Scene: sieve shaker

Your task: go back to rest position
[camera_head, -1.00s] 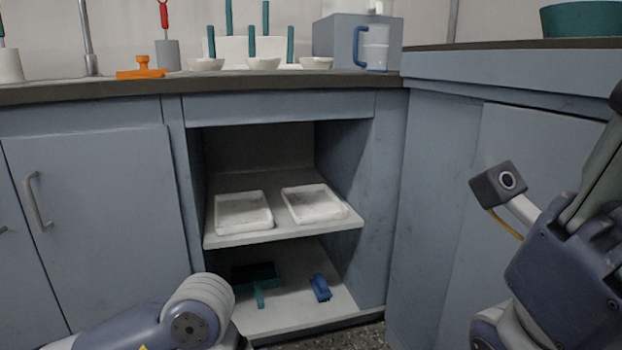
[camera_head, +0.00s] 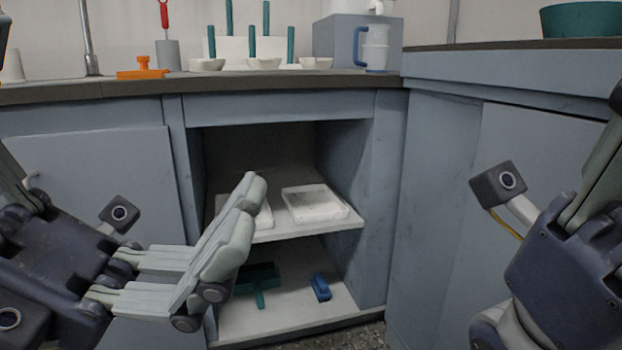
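My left gripper (camera_head: 128,145) is in the lower left, in front of the cupboard. One jointed, pale grey-green finger stretches right and its tip points up, far from the other finger at the left edge. The gripper looks wide open, with nothing between the fingers. My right gripper (camera_head: 598,175) is at the right edge and partly cut off. Only one finger shows, pointing up, so its opening is hidden. No held object is visible there.
An open cupboard holds two white trays on its upper shelf (camera_head: 290,232); my left finger partly hides the left tray (camera_head: 262,216). The right tray (camera_head: 315,203) is clear. A teal brush-like item (camera_head: 262,280) and blue item (camera_head: 320,287) lie below. The counter (camera_head: 130,90) holds bowls and a jug (camera_head: 374,48).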

